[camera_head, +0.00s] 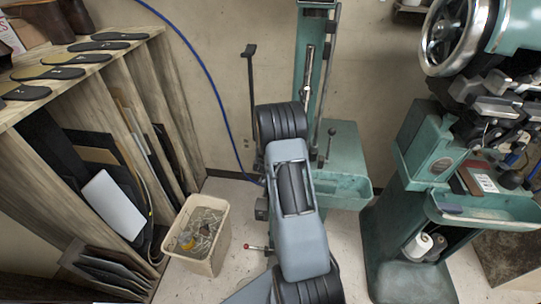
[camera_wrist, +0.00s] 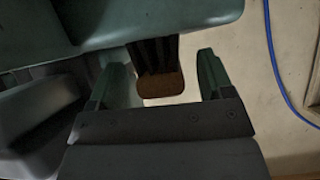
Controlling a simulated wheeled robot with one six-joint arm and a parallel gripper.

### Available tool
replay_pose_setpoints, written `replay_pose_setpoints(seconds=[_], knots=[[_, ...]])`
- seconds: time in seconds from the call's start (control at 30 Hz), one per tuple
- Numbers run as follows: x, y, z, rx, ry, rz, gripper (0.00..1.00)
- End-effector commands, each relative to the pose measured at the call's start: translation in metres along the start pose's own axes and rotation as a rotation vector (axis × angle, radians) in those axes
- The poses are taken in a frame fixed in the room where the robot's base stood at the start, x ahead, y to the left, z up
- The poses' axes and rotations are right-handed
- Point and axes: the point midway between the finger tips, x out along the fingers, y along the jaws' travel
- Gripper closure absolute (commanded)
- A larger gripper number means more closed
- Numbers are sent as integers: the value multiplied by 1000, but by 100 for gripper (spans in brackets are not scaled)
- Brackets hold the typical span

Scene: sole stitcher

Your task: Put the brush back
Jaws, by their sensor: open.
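In the wrist view, a thing with a dark ridged part and a rounded brown end (camera_wrist: 160,86) shows between my fingers; it may be the brush, but I cannot tell for sure. My gripper (camera_wrist: 163,62) is open, with one finger on each side of it and a gap visible on both sides. The upper part of this thing meets the edge of a green machine surface (camera_wrist: 150,22). In the head view my arm hides the gripper and this thing.
A green machine with a tray (camera_head: 345,190) stands behind my arm. Another with a handwheel (camera_head: 455,38) stands right. A wooden shelf (camera_head: 85,65) holds soles at left, beside a beige bin (camera_head: 205,262). A blue hose (camera_head: 205,70) runs down the wall.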

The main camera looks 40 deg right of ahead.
Motion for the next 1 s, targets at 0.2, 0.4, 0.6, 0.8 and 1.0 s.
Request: replay_pose_setpoints(seconds=[0.2,0.4,0.6,0.8,1.0], knots=[[-23,-1,-2,-1,2,-2,26],[-63,-1,-2,-1,1,-3,26],[-97,-1,-2,-1,2,-2,26],[-117,-3,-3,-1,-2,-9,26],[-165,-46,-16,-36,-105,-193,26]])
